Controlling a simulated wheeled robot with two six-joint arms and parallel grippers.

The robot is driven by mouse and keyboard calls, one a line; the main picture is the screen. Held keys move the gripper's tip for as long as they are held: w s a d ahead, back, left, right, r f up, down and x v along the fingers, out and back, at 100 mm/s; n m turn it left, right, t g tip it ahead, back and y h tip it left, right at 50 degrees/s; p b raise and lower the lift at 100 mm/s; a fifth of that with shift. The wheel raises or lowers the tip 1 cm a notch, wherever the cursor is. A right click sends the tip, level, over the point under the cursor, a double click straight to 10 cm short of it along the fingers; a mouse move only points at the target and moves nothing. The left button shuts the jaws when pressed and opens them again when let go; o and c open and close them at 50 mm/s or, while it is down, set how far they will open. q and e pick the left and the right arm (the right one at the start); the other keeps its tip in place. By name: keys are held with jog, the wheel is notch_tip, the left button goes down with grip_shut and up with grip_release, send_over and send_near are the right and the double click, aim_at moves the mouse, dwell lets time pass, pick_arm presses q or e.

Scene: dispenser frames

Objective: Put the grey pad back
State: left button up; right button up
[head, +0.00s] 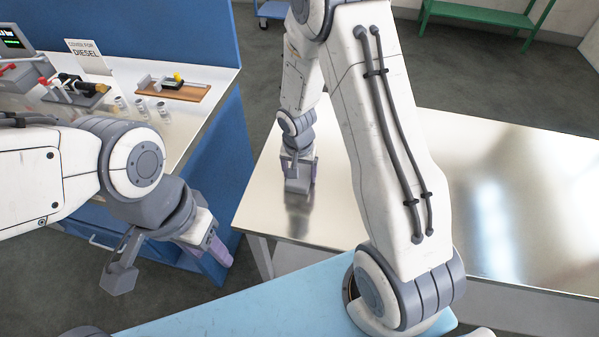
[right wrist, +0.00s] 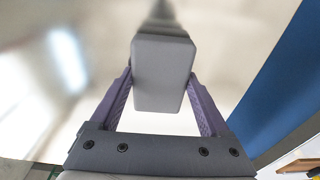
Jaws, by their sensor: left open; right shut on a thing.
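The grey pad (right wrist: 163,76) is a smooth block with rounded edges, seen between the two purple fingers of my right gripper (right wrist: 161,82) in the right wrist view. That gripper is shut on it. I cannot tell whether the pad touches the table. My left gripper (head: 219,249) is open and empty, beside the blue bench front, far from the pad. I cannot make out the pad's place.
The metal table is clear to the right.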

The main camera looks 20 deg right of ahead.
jog(key=shift+f, duration=0.15)
jog(key=o, duration=1.2)
jog(key=shift+c, duration=0.2)
